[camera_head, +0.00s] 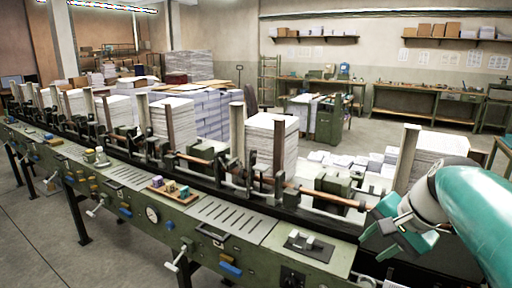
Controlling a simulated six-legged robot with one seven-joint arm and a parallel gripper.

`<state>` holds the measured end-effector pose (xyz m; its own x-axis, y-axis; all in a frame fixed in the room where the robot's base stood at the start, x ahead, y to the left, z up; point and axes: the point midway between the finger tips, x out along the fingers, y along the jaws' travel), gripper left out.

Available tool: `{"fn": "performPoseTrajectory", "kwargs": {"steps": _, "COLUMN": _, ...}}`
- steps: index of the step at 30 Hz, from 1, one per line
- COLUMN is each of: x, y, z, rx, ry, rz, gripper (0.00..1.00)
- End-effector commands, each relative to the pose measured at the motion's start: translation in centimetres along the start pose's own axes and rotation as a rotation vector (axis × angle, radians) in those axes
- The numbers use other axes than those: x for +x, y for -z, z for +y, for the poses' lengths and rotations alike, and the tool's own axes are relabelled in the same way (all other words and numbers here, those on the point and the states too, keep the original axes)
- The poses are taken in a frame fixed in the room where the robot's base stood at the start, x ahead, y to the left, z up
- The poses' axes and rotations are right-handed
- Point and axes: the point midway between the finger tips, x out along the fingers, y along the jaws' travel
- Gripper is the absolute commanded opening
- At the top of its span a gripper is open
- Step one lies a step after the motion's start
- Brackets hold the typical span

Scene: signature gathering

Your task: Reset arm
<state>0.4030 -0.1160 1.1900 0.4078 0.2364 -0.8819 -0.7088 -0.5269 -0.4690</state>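My gripper (402,238) is at the lower right, at the end of my teal and white arm. It is over the right end of the long green gathering machine (235,219). Its teal fingers look spread apart, and I see nothing held between them. A brown-tipped rod (330,196) of the machine ends just left of the gripper; I cannot tell whether they touch. Part of the machine behind my arm is hidden.
Tall paper stacks (271,138) stand along the machine between upright posts (237,130). Small blocks sit on a tray (172,190) on its front deck. Workbenches (420,98) and shelves line the back wall. Grey floor (40,240) is clear at the lower left.

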Motion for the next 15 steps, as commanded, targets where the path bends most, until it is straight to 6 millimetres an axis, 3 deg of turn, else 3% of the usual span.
{"fn": "performPoseTrajectory", "kwargs": {"steps": 1, "x": 0.5, "y": -2.6, "z": 0.0, "rx": -0.104, "ry": -0.022, "rz": 0.013, "gripper": 0.35}}
{"fn": "performPoseTrajectory", "kwargs": {"steps": 6, "x": 2.4, "y": -9.6, "z": 1.7, "rx": -0.467, "ry": -0.102, "rz": 0.070, "gripper": 0.35}}
{"fn": "performPoseTrajectory", "kwargs": {"steps": 10, "x": 3.7, "y": -13.6, "z": 3.7, "rx": -0.735, "ry": -0.149, "rz": 0.118, "gripper": 0.35}}
{"fn": "performPoseTrajectory", "kwargs": {"steps": 15, "x": 4.9, "y": -16.2, "z": 5.5, "rx": -0.959, "ry": -0.182, "rz": 0.163, "gripper": 0.35}}
